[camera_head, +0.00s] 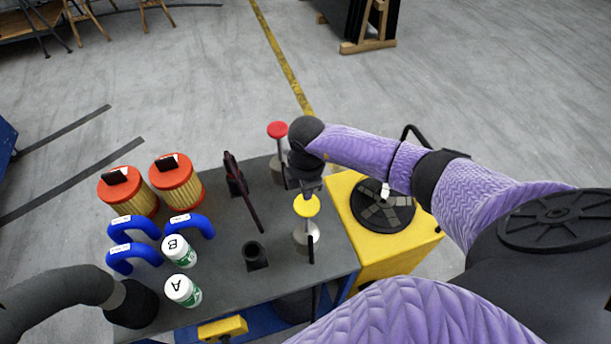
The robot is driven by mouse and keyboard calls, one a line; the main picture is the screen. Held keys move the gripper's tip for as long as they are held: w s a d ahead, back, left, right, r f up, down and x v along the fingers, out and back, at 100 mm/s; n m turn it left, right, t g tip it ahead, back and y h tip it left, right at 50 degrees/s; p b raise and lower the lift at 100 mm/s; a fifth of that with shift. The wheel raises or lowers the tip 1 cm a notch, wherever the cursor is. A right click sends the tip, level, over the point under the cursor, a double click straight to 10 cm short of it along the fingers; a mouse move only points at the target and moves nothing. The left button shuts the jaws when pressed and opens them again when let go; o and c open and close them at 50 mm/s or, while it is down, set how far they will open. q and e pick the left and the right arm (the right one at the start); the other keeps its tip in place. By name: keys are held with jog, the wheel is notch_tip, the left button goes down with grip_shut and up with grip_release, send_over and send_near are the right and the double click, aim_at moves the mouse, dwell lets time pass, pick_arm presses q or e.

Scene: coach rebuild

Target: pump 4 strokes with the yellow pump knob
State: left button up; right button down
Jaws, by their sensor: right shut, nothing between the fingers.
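The yellow pump knob (306,206) sits on top of a pale cylindrical pump (306,236) near the right side of the dark grey tabletop (222,250). My right gripper (311,191) points down just above the yellow knob, with its fingers shut and empty. Its tips overlap the knob's far edge in the picture, and I cannot tell whether they touch it. A similar pump with a red knob (277,129) stands behind, left of my right gripper. My left gripper is not in view.
A dark upright lever (243,192) and a black socket (254,255) stand left of the pump. Orange-capped filters (177,182), blue bent hoses (133,256) and bottles marked A (183,291) and B (179,251) fill the left side. A yellow box (384,246) adjoins the right edge.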

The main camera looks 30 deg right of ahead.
jog(key=shift+s+f+b, duration=0.1)
jog(key=shift+f+b, duration=4.85)
jog(key=shift+f, duration=1.25)
jog(key=shift+r, duration=0.1)
jog(key=shift+r+p, duration=0.25)
jog(key=shift+p, duration=0.15)
notch_tip(320, 180, up, 11)
jog(key=p, duration=1.1)
jog(key=shift+r+p, duration=0.2)
jog(key=shift+p, duration=0.1)
jog(key=shift+r, duration=0.2)
